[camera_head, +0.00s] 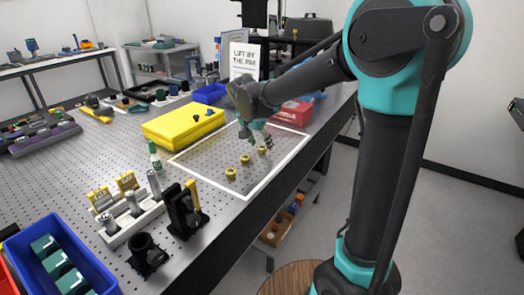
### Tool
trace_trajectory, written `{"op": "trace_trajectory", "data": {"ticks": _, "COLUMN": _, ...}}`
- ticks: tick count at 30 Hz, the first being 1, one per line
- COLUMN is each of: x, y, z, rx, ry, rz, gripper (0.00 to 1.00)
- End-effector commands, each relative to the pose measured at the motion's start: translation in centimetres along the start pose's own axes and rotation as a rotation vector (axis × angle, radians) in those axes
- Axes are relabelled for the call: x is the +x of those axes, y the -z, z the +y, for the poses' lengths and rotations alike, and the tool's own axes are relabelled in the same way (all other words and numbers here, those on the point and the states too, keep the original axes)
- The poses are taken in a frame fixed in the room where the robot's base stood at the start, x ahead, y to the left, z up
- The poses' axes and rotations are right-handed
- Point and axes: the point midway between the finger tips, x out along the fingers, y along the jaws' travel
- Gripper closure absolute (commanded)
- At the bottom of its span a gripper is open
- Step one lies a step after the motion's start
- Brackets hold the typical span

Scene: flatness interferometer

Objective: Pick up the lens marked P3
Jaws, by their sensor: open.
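Several small yellow-rimmed lenses stand in a slanting row inside a white-outlined rectangle on the table. I see a near lens (231,174), a middle lens (245,160) and a far lens (262,150). Their markings are too small to read, so I cannot tell which is P3. My gripper (257,140) hangs above the far end of the row, its fingers apart and pointing down. It holds nothing that I can see. Part of the outlined area behind it is hidden by the gripper.
A yellow case (183,124) lies left of the outlined area, with a green-capped bottle (154,156) nearer. A red box (294,112) stands behind my gripper. A white rack (130,219), a black mount (184,210) and a blue bin (58,262) occupy the near left.

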Motion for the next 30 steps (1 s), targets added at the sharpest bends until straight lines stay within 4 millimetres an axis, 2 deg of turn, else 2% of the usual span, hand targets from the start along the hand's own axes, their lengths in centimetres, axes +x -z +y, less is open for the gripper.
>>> {"op": "trace_trajectory", "data": {"ticks": 4, "x": 1.34, "y": 0.01, "z": 0.06, "rx": 0.002, "ry": 0.000, "rz": 0.000, "gripper": 0.47}}
{"op": "trace_trajectory", "data": {"ticks": 11, "x": 1.50, "y": -0.01, "z": 0.06, "rx": 0.001, "ry": 0.000, "rz": 0.000, "gripper": 0.47}}
{"op": "trace_trajectory", "data": {"ticks": 23, "x": 1.47, "y": -0.01, "z": 0.06, "rx": 0.001, "ry": 0.000, "rz": 0.000, "gripper": 0.94}}
{"op": "trace_trajectory", "data": {"ticks": 30, "x": 1.42, "y": 0.01, "z": 0.06, "rx": 0.001, "ry": 0.000, "rz": 0.000, "gripper": 0.94}}
